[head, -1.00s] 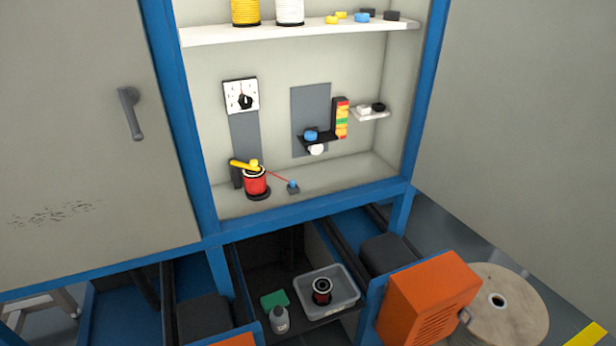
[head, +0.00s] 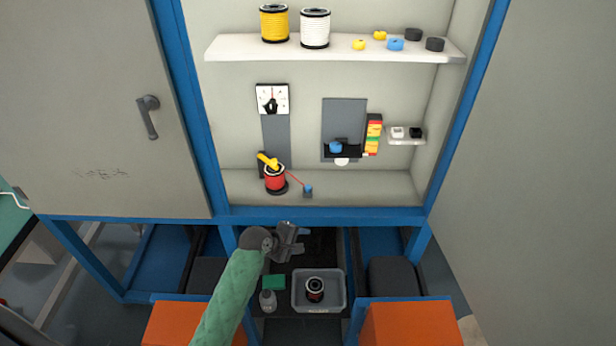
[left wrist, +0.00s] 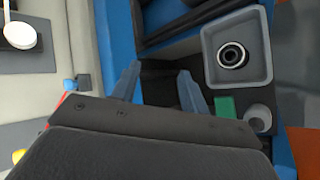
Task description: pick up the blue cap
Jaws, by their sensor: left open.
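A blue cap (head: 396,44) lies on the upper shelf between a yellow one and black ones. Another blue cap-like piece (head: 336,146) sits on a black bracket on the back wall. A small blue piece (head: 308,188) tops a little block on the lower ledge, at the end of a red strand; it seems to show in the left wrist view (left wrist: 83,81). My left gripper (head: 302,240) is open and empty, in front of and below the ledge, apart from all of these. Its two fingers also show in the left wrist view (left wrist: 158,76). My right gripper is not visible.
The upper shelf (head: 240,48) also holds yellow and white spools. A red spool (head: 275,180) with a yellow lever stands on the ledge. Below, an open drawer holds a grey bin (head: 335,305), a green block (head: 274,282) and a bottle (head: 268,300). Blue frame posts (head: 470,90) flank the opening.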

